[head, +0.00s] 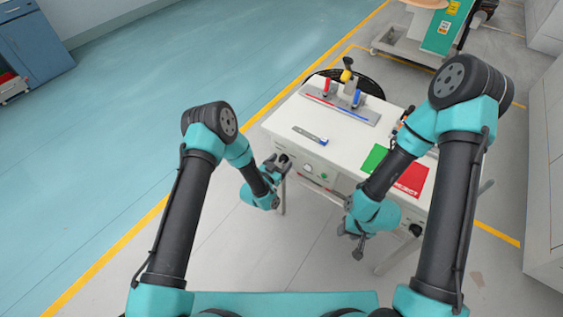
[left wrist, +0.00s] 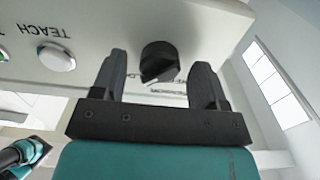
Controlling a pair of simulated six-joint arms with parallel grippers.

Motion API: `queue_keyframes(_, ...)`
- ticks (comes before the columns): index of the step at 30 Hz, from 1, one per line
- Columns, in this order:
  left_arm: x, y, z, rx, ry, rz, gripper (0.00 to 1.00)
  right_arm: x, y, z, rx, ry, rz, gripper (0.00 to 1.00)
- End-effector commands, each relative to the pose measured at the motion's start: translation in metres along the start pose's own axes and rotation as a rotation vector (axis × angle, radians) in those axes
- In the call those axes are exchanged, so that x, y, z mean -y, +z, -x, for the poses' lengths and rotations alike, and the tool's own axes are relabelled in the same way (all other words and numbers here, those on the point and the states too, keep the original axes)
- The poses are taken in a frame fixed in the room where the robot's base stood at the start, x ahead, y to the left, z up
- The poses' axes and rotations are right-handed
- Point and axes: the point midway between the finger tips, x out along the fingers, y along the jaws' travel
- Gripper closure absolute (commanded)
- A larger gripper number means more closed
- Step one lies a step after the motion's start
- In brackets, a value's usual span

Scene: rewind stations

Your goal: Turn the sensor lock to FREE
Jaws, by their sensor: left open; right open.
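A black rotary knob (left wrist: 159,62) sits on the pale front panel (left wrist: 215,30) of the bench in the left wrist view. It is probably the sensor lock; its lettering is too small to read. My left gripper (left wrist: 161,72) is open, with one finger on each side of the knob and visible gaps between. In the head view my left gripper (head: 277,166) is at the left end of the bench front and partly covers the knob. My right gripper (head: 357,238) is open and empty, low in front of the bench.
A button (left wrist: 57,57) labelled TEACH is beside the knob. The white bench (head: 270,124) carries a green mat (head: 374,158), a red REJECT mat (head: 411,181), a small blue-and-grey strip (head: 310,136) and a fixture with red and blue posts (head: 340,106). Another black knob (head: 415,230) is at the front right.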

Motion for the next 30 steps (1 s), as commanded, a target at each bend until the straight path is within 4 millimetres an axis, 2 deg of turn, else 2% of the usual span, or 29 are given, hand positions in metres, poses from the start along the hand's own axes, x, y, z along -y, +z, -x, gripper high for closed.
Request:
queue_keyframes(11, 0.0000, 0.0004, -0.0056, 0.002, 0.000, 0.001, 0.33, 0.0000, 0.0000, 0.0000, 0.000, 0.000, 0.000, 0.57)
queue_keyframes(26, -0.0001, 0.0003, -0.0054, 0.001, 0.000, 0.000, 0.81, 0.0000, 0.0000, 0.0000, 0.000, 0.000, 0.000, 0.57)
queue_keyframes(30, -0.0001, 0.0002, -0.0054, 0.001, 0.000, 0.002, 0.82, 0.0000, 0.0000, 0.0000, 0.000, 0.000, 0.000, 0.57)
